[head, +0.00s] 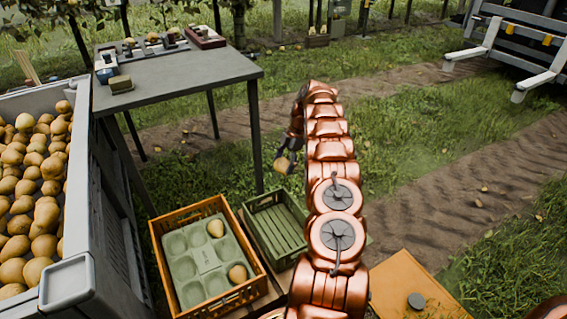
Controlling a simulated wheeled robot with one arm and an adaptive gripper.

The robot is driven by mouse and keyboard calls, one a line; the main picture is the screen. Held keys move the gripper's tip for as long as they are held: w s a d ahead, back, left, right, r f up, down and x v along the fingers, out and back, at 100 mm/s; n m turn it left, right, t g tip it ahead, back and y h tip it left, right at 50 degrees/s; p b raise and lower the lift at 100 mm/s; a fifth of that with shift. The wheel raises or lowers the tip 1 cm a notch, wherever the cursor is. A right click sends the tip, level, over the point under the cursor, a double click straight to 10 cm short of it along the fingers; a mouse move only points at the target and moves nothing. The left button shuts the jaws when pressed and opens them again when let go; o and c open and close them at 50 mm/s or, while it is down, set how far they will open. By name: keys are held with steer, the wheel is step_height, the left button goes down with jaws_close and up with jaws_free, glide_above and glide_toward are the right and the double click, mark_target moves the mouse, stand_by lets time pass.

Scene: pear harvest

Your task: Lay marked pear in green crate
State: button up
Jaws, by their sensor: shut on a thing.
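My gripper (288,156) is at the end of my copper arm, left of the arm in the head view. It is shut on a yellow-brown pear (285,165), which hangs above the ground beyond the green crate. The marking on the pear is too small to make out. The green slatted crate (262,199) stands below and a little nearer, and its visible inside is empty. My arm passes close to its right side.
An orange crate (157,233) holds a green moulded tray (186,269) with two pears (215,228) (237,273). A grey bin (82,200) full of pears is at left. A grey table (180,72) stands behind. An orange board (410,285) lies at right.

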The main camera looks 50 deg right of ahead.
step_height(320, 180, down, 10)
steer(key=b, duration=0.1)
steer(key=shift+r+b, duration=0.15)
steer(key=shift+b, duration=0.15)
stand_by(0.9)
step_height(320, 180, down, 8)
steer(key=shift+f+b, duration=0.25)
steer(key=shift+b, duration=0.1)
stand_by(1.4)
steer(key=shift+f, duration=1.2)
stand_by(1.3)
steer(key=o, duration=1.2)
steer(key=shift+v, duration=6)
